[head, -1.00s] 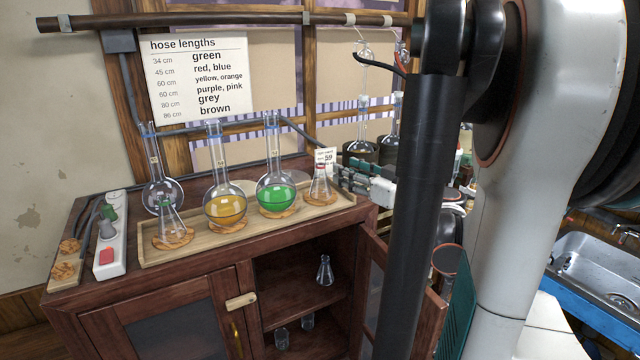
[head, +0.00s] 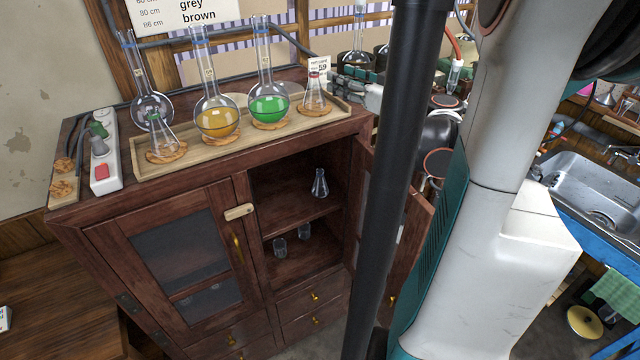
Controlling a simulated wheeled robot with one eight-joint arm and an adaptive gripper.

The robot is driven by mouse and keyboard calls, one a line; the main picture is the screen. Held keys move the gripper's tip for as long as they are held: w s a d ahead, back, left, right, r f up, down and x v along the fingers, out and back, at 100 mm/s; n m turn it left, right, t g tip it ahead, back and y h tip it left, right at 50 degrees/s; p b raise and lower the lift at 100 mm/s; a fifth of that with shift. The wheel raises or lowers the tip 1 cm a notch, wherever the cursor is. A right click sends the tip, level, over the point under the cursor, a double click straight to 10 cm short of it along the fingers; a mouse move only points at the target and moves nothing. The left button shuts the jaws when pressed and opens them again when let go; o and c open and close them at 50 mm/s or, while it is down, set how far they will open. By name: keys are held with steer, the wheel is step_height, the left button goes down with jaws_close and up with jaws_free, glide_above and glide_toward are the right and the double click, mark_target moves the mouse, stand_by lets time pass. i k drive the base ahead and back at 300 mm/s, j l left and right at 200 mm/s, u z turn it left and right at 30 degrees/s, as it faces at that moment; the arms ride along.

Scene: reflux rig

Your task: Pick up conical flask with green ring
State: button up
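A clear conical flask (head: 162,141) stands upright on a cork ring at the front left of the wooden tray (head: 196,157). Another conical flask (head: 315,98) with a red ring stands at the tray's right end. A third conical flask (head: 320,185) stands on the open cabinet's shelf; its ring colour is unclear. What seems to be my gripper (head: 345,84) is just right of the red-ringed flask, partly hidden by the black column. Its finger opening cannot be made out.
Round flasks with orange (head: 216,118) and green (head: 268,106) liquid stand in the tray, with a clear round flask (head: 150,104) behind. A white power strip (head: 105,160) lies left of the tray. The right cabinet door is open; small glasses (head: 280,250) stand low inside.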

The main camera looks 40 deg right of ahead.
mark_target(163, 143)
steer(key=i+j, duration=0.1)
steer(key=j, duration=0.55)
steer(key=i+j, duration=0.1)
steer(key=j, duration=0.5)
steer(key=i+j, duration=0.1)
steer(key=j, duration=0.55)
